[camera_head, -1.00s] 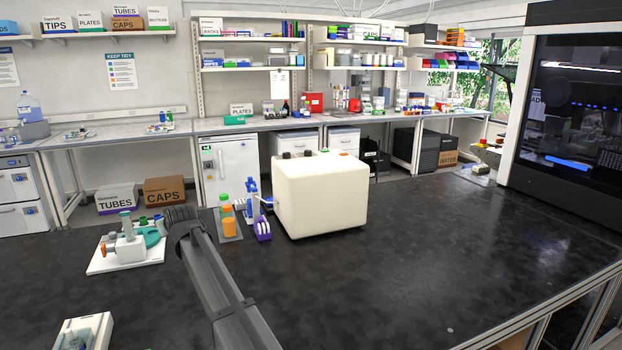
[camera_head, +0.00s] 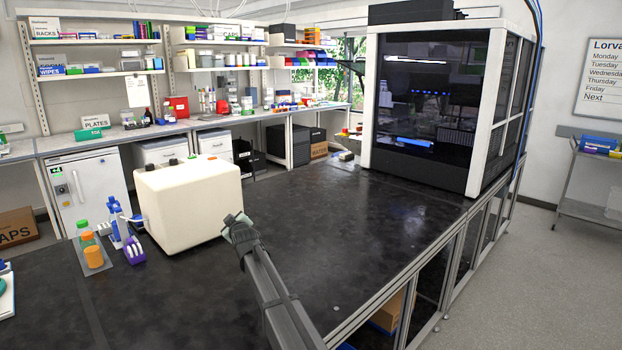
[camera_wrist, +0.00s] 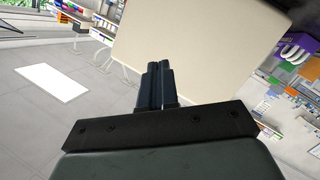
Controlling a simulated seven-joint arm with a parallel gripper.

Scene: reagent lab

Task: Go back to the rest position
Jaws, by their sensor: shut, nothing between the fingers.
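My gripper shows in the wrist view (camera_wrist: 158,72), its two dark fingers together with nothing between them. In the head view my arm reaches up from the bottom edge, and its end (camera_head: 236,222) is over the black bench beside the cream box-shaped device (camera_head: 195,205). The gap between them cannot be judged from this view. The cream device also fills the upper middle of the wrist view (camera_wrist: 190,45), beyond the fingers.
Left of the device stand orange and green bottles (camera_head: 92,252), a blue pipette stand (camera_head: 117,220) and a purple rack (camera_head: 134,250). A large dark-windowed cabinet (camera_head: 430,110) stands at the back right. The black bench (camera_head: 330,220) between is clear.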

